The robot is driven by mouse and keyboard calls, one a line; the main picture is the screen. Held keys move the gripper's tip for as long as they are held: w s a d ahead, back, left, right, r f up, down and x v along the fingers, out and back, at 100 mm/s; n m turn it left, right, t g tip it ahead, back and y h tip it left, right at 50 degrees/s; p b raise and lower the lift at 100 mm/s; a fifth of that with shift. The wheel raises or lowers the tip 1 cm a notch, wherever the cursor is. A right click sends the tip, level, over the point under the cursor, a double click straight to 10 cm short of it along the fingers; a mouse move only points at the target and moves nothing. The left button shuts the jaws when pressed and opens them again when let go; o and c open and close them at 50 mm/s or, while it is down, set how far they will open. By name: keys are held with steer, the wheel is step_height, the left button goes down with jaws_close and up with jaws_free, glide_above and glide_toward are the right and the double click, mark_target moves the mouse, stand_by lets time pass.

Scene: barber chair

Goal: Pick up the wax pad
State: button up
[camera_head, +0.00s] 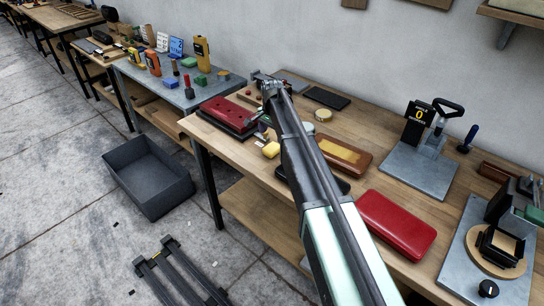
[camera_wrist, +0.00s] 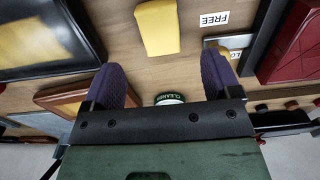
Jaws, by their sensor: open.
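A yellow block (camera_head: 271,150), which looks like the wax pad, lies on the wooden bench near its front edge, right of the red case. It also shows in the wrist view (camera_wrist: 157,25) at the top centre, beyond my fingertips. My gripper (camera_wrist: 161,78) is open and empty, its two purple fingers wide apart above the bench. The block lies ahead of the gap between them, and no finger touches it. In the head view my arm partly hides the gripper.
A red case (camera_head: 226,114) lies left of the block. A brown case with a yellow panel (camera_head: 343,153) lies to its right. A jar marked CLEANER (camera_wrist: 170,98) stands behind the fingers. A FREE label (camera_wrist: 214,19) is near the block.

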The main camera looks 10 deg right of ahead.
mark_target(272, 147)
step_height(272, 147, down, 8)
steer(key=b, duration=0.6)
steer(key=shift+a, duration=0.1)
steer(key=shift+r, duration=0.3)
steer(key=c, duration=1)
steer(key=shift+r, duration=0.1)
step_height(272, 147, up, 20)
steer(key=p, duration=2)
